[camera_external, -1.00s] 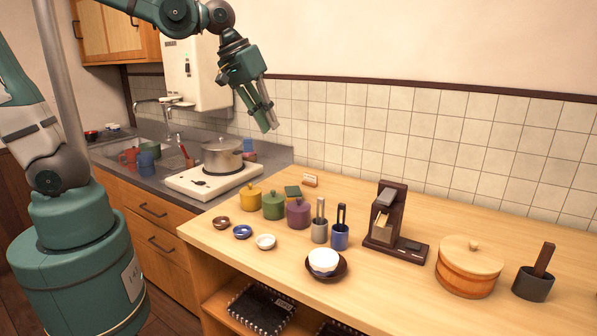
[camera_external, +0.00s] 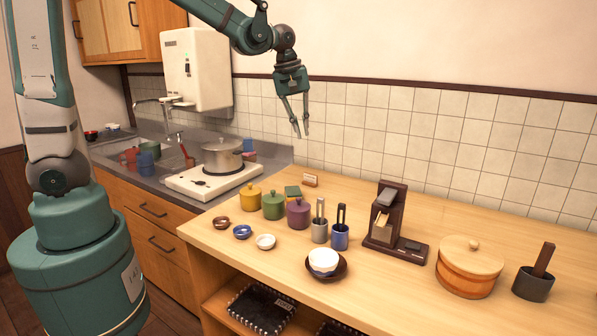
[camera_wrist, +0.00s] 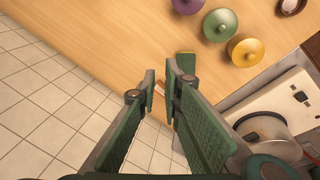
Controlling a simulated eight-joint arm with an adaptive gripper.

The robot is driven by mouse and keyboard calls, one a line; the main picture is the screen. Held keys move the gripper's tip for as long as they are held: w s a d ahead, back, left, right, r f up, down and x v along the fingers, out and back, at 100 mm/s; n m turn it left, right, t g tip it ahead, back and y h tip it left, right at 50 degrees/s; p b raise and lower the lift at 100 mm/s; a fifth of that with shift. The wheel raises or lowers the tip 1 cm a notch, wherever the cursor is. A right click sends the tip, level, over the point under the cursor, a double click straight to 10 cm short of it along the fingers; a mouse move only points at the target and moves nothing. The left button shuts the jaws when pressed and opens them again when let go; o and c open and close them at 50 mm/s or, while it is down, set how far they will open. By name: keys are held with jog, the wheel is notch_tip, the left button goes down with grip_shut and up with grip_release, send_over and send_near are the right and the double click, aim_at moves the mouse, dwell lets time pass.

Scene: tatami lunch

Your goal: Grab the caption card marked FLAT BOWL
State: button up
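A small pale card (camera_external: 310,180) stands upright at the back of the wooden counter, near the tiled wall. Its lettering is too small to read, so I cannot tell whether it says FLAT BOWL. My gripper (camera_external: 301,136) is in the air above and slightly left of this card in the external view, fingers pointing down, open and empty. In the wrist view my gripper (camera_wrist: 160,78) has its fingers spread, and a small card-like piece (camera_wrist: 159,89) shows between them, partly hidden by the fingers.
A green-and-yellow block (camera_external: 292,191) lies just left of the card. Yellow (camera_external: 250,196), green (camera_external: 273,205) and purple (camera_external: 298,213) lidded pots stand in front. A cooking pot (camera_external: 222,157) is on the stove at left.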

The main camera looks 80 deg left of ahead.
jog(key=w+a+f+n+g, duration=0.1)
jog(key=w+a+f+n, duration=0.45)
jog(key=a+f, duration=0.3)
jog(key=n+g, duration=0.1)
jog(key=n, duration=0.3)
send_over(310, 176)
jog(key=shift+h, duration=0.4)
jog(key=f, duration=1)
jog(key=shift+w+d+f, duration=0.2)
jog(key=shift+w, duration=0.05)
jog(key=shift+a+f+n+g, duration=0.3)
jog(key=shift+a+f+n, duration=0.05)
jog(key=shift+f, duration=0.1)
jog(key=shift+f, duration=1.3)
jog(key=shift+s+f, duration=0.1)
jog(key=shift+f, duration=2.5)
